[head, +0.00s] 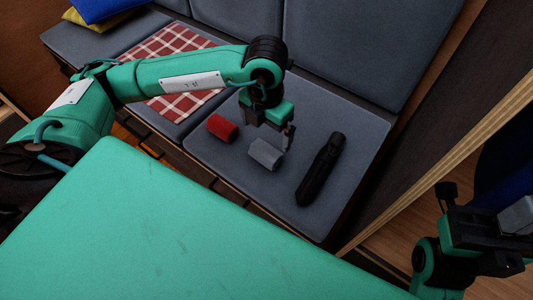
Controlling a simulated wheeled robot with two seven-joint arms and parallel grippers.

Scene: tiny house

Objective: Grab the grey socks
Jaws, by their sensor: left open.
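The grey socks (266,154) are a small light-grey roll lying on the dark grey seat cushion (345,118). My left gripper (268,127) points down just above and behind the socks. It is open, with its fingers apart, and nothing shows between them. Whether a finger touches the socks cannot be told from this view.
A red roll (222,128) lies left of the socks. A black flashlight-like object (321,170) lies to their right. A red checked cloth (178,62) and blue and yellow pillows (97,10) are further left. A wooden-edged panel (440,155) borders the seat on the right.

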